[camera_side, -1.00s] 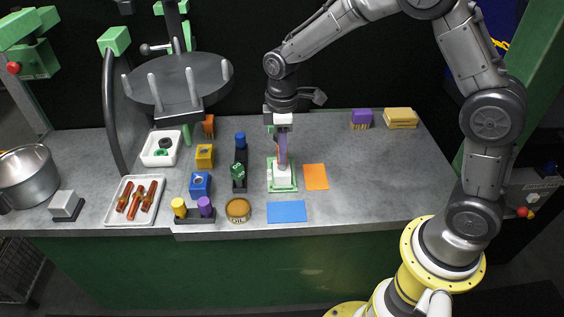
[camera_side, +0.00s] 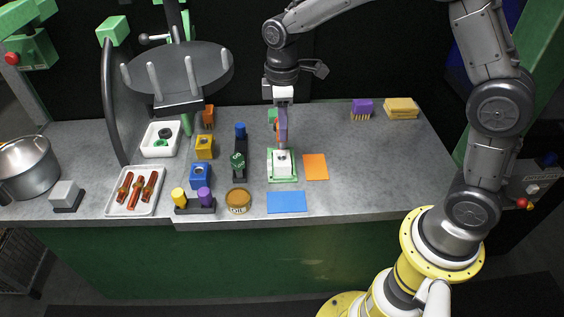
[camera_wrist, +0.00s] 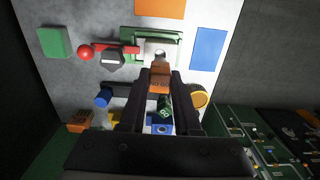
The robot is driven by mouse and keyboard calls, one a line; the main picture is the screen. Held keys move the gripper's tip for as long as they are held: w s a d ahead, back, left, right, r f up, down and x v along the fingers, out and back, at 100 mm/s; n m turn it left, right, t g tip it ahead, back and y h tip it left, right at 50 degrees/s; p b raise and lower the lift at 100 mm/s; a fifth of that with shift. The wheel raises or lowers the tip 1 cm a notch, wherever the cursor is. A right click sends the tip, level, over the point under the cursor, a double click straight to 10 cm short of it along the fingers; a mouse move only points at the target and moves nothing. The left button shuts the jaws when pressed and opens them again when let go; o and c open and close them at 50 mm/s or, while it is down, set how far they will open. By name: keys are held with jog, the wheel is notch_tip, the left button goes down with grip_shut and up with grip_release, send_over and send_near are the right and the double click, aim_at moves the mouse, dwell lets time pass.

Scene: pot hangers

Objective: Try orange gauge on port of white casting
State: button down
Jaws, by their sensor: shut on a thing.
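The white casting (camera_side: 283,168) sits on a green base plate, with its dark port showing on top. It also shows in the wrist view (camera_wrist: 150,47), partly behind the gauge. My gripper (camera_side: 283,147) is upright just above the casting. In the wrist view its dark fingers (camera_wrist: 160,80) are shut on the orange gauge (camera_wrist: 160,76). The gauge overlaps the casting's near side there, and its lower end is not clear. In the side view the fingers mostly hide the gauge, and they appear apart from the casting.
Left of the casting, a dark rack holds a blue gauge (camera_side: 240,130) and a green gauge (camera_side: 237,160). A red-knobbed lever (camera_wrist: 86,52) and green block (camera_wrist: 53,42) stand behind it. Orange (camera_side: 315,167) and blue (camera_side: 287,202) sheets lie flat nearby.

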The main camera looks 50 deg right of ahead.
jog(key=shift+r, duration=1.55)
